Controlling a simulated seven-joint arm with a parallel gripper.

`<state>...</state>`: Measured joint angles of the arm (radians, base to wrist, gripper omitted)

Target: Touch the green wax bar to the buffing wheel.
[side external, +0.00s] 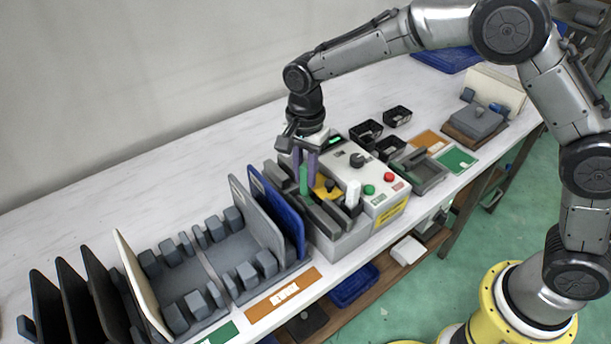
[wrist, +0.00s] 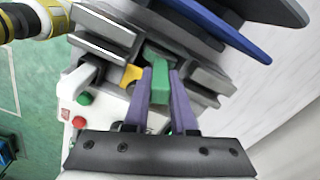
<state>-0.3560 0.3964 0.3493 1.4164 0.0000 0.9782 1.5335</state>
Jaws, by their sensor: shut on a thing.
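My gripper (side external: 305,172) points down over the grey machine at the middle of the bench. In the wrist view its two purple fingers (wrist: 160,75) are shut on the green wax bar (wrist: 160,90). The bar also shows between the fingers in the side view (side external: 304,180). A yellow piece (wrist: 131,75) lies just left of the bar's far end in the wrist view; it also shows in the side view (side external: 325,188). I cannot make out a clear round buffing wheel, nor whether the bar touches anything.
The machine's control box (side external: 348,165) has a red button (side external: 390,177), a green button and a black knob. Upright blue (side external: 277,215) and grey panels stand left of the machine in a slotted rack (side external: 195,275). Black bins (side external: 366,134) stand behind right. The bench's back strip is clear.

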